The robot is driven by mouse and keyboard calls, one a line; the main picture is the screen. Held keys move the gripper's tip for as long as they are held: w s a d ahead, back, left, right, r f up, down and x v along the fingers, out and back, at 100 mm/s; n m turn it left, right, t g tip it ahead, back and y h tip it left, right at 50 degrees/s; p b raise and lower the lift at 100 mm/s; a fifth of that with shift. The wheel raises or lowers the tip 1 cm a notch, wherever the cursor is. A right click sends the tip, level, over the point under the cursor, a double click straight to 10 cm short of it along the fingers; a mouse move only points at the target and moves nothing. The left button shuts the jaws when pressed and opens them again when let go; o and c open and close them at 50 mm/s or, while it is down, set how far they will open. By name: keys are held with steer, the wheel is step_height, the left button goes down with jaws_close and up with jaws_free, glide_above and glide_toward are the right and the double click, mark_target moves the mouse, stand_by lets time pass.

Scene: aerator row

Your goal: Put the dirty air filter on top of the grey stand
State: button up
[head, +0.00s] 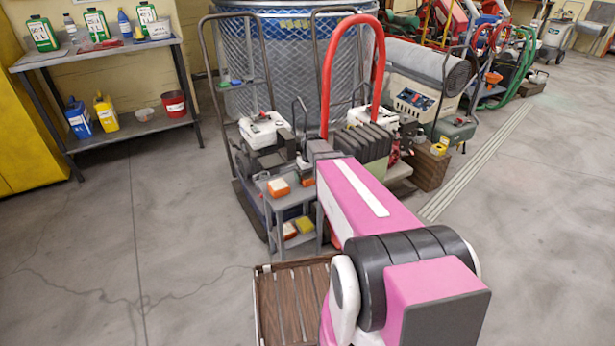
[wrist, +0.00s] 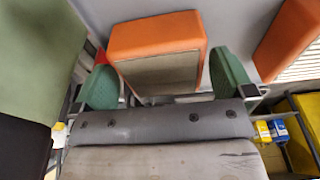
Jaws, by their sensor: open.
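In the wrist view, an orange-framed filter (wrist: 158,36) with a dull grey-beige face lies between the green fingertips of my gripper (wrist: 166,82). The fingers are apart, one on each side, with small gaps beside the filter. A second orange-framed filter (wrist: 285,42) with pale pleats is at the upper right. In the head view, a grey two-level stand (head: 291,199) stands just beyond my pink arm. One orange filter (head: 278,188) sits on its top at the left, another orange piece (head: 307,179) at the right. My arm hides the gripper in the head view.
Yellow and orange blocks (head: 297,229) lie on the stand's lower level. Machines with a red hose arch (head: 327,75) crowd behind it. A slatted brown platform (head: 292,300) is in front. A shelf with bottles (head: 120,50) is at the left; the floor between is clear.

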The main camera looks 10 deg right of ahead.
mark_target(310, 176)
step_height(310, 176, up, 11)
steer(key=s, duration=0.2)
steer(key=s+a+f+m+g, duration=0.1)
steer(key=s+f, duration=0.2)
steer(key=s, duration=0.7)
steer(key=s+f+m, duration=0.2)
steer(key=s+f, duration=0.1)
steer(key=s, duration=0.7)
steer(key=shift+a+m+g, duration=0.3)
steer(key=shift+a+g, duration=0.1)
